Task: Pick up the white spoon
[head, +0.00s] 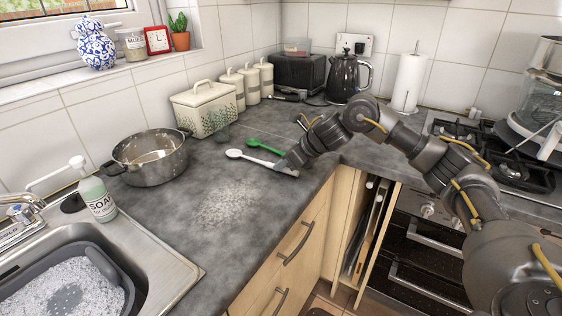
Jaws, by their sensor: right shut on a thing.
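The white spoon (250,158) is on or just above the grey worktop, its bowl at the left and its handle running right to my right gripper (287,168). The right gripper is shut on the handle end near the worktop's front edge. I cannot tell whether the spoon touches the worktop. A green spoon (262,146) lies just behind it, its handle end close to my gripper. My left gripper is not in view.
A metal pot (149,158) stands left, beside the sink (164,257) with a grey soapy tub (128,278) and a soap bottle (97,200). A floral bread bin (205,109), kettle (347,78) and paper roll (408,82) stand at the back. The hob (505,165) is right.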

